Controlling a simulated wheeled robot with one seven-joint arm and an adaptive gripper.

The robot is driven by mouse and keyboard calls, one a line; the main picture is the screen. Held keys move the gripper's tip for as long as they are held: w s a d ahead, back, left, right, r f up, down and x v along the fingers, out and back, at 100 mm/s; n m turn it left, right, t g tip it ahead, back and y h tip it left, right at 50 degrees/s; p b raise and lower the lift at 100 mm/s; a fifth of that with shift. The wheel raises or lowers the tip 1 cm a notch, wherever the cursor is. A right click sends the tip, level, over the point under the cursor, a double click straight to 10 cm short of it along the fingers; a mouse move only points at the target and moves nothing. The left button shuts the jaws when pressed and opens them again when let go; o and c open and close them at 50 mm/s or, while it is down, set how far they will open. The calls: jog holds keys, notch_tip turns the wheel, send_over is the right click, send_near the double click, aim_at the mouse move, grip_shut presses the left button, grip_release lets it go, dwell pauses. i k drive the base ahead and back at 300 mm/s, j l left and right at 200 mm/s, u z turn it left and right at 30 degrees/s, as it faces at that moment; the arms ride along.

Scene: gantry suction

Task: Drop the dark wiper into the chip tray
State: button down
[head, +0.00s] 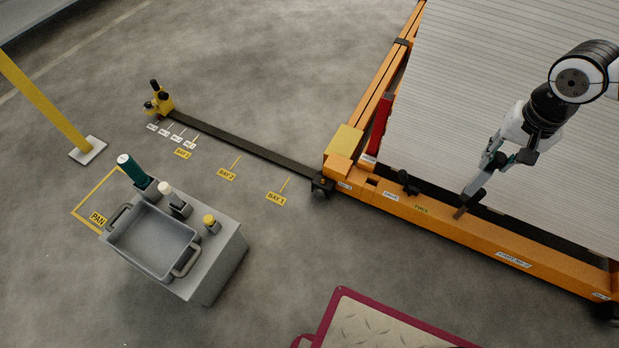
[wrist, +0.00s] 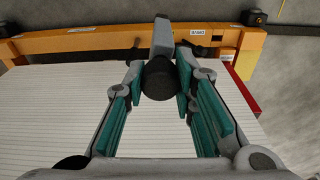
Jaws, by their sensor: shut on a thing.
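My gripper (head: 484,172) is above the orange gantry beam at the right of the head view. It is shut on the dark wiper (head: 470,196), which hangs slanting down over the beam. In the wrist view its round black end (wrist: 160,79) sits between the teal finger pads, with a grey part beyond it. I cannot tell whether its lower tip touches the beam. The chip tray (head: 118,240), a grey pan with two handles, stands on a grey block at the left, far from my gripper. Its visible inside looks empty.
The orange beam (head: 440,218) borders a slatted bed. A dark rail (head: 250,148) crosses the floor. A maroon-rimmed platform (head: 385,325) lies in front.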

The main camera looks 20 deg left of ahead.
aim_at(157, 242)
jog(key=i+j+u, duration=0.1)
jog(key=i+u, duration=0.2)
jog(key=i, duration=0.2)
jog(key=u, duration=2.05)
